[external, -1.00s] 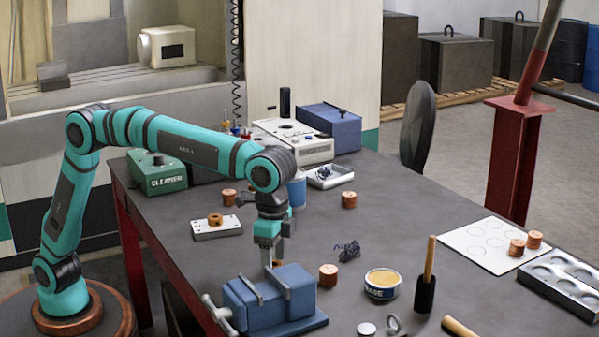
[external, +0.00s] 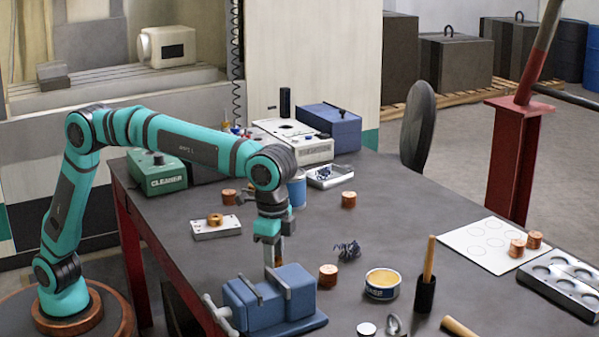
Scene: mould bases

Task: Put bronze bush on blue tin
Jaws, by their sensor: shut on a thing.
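My gripper (external: 274,262) is low over the table, just behind the blue vise. It is shut on a small bronze-coloured piece, taken as the bronze bush, which the fingers and the vise mostly hide. A low blue tin (external: 382,284) with yellow contents and a pale label stands upright on the table, to the right of my gripper and apart from it. Another bronze ring-shaped piece (external: 215,219) sits on a pale plate at the left.
The blue vise (external: 268,302) stands right in front of my gripper. A brush in a dark holder (external: 425,293) stands right of the tin. A blue cup (external: 297,190) is partly behind my arm.

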